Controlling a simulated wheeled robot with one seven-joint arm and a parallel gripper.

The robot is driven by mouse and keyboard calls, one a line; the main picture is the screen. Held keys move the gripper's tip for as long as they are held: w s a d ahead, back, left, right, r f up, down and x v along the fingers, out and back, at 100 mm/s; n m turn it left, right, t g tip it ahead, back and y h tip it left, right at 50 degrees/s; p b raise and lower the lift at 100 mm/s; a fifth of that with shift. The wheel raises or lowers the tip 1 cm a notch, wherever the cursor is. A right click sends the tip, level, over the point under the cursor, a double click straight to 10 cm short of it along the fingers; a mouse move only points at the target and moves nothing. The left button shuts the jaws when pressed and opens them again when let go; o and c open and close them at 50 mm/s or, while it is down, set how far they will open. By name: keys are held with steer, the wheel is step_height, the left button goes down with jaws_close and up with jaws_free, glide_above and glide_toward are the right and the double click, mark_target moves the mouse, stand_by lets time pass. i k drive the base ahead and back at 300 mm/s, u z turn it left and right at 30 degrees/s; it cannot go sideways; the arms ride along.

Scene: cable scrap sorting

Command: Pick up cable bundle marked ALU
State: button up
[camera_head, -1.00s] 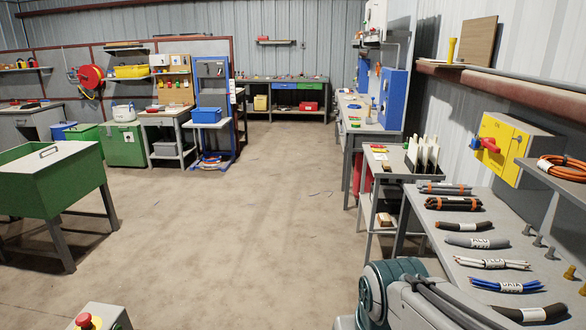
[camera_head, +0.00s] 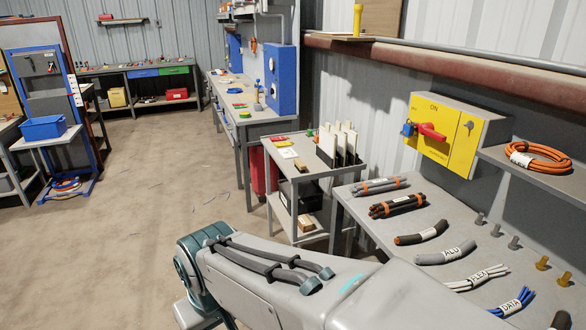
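The cable bundle marked ALU (camera_head: 445,253) is a thick grey bundle with a white label. It lies on the grey table (camera_head: 352,205) at the right, between a dark bundle with orange ends (camera_head: 421,233) and white cables labelled FLEX (camera_head: 477,279). My arm crosses the bottom of the view, left of and in front of the table. My gripper is not in view.
Blue cables labelled DATA (camera_head: 513,302) lie nearer. Grey (camera_head: 379,186) and black-orange (camera_head: 397,205) bundles lie farther back. Upright bolts (camera_head: 496,230) stand right of the bundles. A yellow switch box (camera_head: 446,133) and a shelf with an orange coil (camera_head: 538,157) overhang the right side.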

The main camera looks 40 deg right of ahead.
mark_target(361, 189)
steer(key=z, duration=0.15)
steer(key=i, duration=1.6)
steer(key=z, duration=1.1)
steer(key=i, duration=0.9)
steer(key=z, duration=1.6)
steer(key=i, duration=0.6)
steer(key=z, duration=0.3)
